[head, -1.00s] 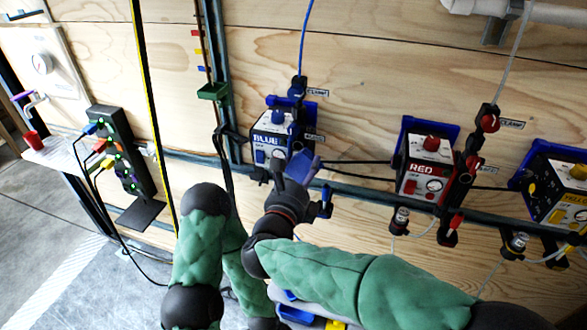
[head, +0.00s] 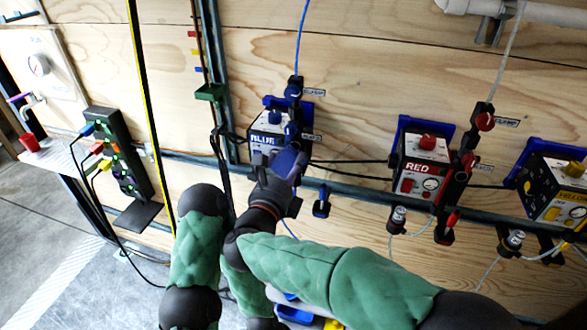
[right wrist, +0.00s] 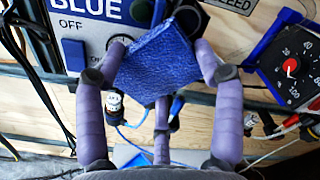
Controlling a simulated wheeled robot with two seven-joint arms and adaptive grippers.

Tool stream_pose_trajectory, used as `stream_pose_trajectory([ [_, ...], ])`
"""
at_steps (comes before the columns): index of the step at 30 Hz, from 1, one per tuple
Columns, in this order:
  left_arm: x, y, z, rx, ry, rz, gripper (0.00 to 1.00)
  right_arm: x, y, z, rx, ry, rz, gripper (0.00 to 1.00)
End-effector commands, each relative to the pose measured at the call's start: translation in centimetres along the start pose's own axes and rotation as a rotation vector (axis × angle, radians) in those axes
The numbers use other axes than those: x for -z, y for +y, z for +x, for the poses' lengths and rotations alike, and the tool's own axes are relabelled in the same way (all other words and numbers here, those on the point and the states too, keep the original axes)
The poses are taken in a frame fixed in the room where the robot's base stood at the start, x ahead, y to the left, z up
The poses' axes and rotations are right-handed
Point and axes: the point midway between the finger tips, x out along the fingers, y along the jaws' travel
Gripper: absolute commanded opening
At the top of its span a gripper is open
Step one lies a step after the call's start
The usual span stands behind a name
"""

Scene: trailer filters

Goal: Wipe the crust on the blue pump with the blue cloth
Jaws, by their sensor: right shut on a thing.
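The blue pump (head: 264,132) hangs on the wooden wall left of centre in the head view. Its front, lettered BLUE, also shows at the upper left of the right wrist view (right wrist: 84,42). My right gripper (head: 282,165) is shut on the blue cloth (head: 289,162). In the right wrist view the cloth (right wrist: 156,64) is a textured blue piece between the purple fingers. It covers the pump's lower right part from that camera; I cannot tell whether it touches. I cannot make out any crust. My left gripper is not in view.
The red pump (head: 421,165) and yellow pump (head: 556,190) hang to the right. A dark rail (head: 350,198) and black cables run along the wall. A blue-handled valve (head: 321,203) sits just right of my right gripper. A power strip (head: 122,158) stands at left.

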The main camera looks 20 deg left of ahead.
Motion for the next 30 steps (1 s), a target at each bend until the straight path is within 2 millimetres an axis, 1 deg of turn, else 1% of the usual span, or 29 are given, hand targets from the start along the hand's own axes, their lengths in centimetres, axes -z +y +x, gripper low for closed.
stream_pose_trajectory([
  [7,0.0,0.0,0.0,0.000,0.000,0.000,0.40,-0.2,-0.1,0.2,0.001,-0.002,0.004,0.42],
  [11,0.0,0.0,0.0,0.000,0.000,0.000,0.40,-0.2,-0.1,-0.1,0.000,-0.003,0.004,0.42],
  [30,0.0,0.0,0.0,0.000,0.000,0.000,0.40,-0.1,0.0,-5.5,0.000,-0.001,0.003,0.42],
])
